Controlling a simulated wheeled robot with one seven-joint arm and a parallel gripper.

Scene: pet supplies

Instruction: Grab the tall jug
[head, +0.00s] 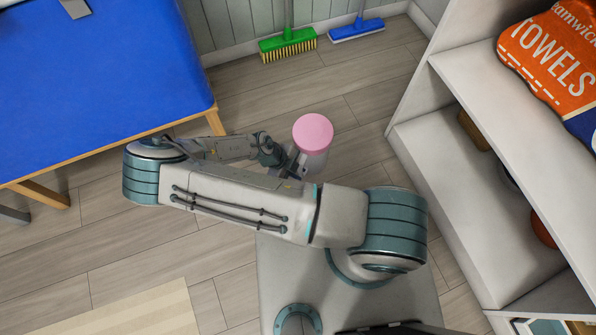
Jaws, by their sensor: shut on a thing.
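The tall jug (313,135) has a round pink lid and a pale body, and I see it from above near the middle of the head view. My gripper (296,160) is at the jug's lower left side and is shut on it. My arm hides most of the fingers and part of the jug's body. The jug appears to be held over the wooden floor; its height above the floor is hard to tell.
A blue-topped table (90,80) stands at the left. A white shelf unit (470,130) with an orange towels pack (555,60) stands at the right. A green broom (288,45) and a blue brush (356,29) rest by the back wall. Open floor lies between.

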